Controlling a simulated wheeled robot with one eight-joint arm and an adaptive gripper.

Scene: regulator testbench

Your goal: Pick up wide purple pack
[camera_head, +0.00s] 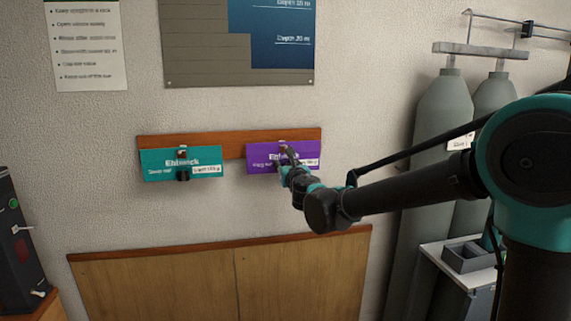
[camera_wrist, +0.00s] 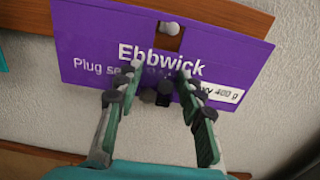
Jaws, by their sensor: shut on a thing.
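The wide purple pack (camera_head: 262,157) hangs against a wooden rail on the wall, at the right end of the rail. In the wrist view the purple pack (camera_wrist: 100,45) shows white "Ebbwick" lettering, a white weight label and a slot at its top edge with a pale peg end (camera_wrist: 170,28). My gripper (camera_head: 287,160) is at the pack's front. In the wrist view my gripper (camera_wrist: 160,78) has its two fingers on either side of a dark tab (camera_wrist: 163,92) low on the pack and is shut on the pack there. The fingertips hide part of the lettering.
A teal pack (camera_head: 160,168) hangs at the left of the same wooden rail (camera_head: 232,146). A wooden panel (camera_head: 200,285) stands below. Grey cylinders (camera_head: 432,140) and a small grey tray (camera_head: 468,257) are at the right. A dark device (camera_head: 20,245) stands at the left edge.

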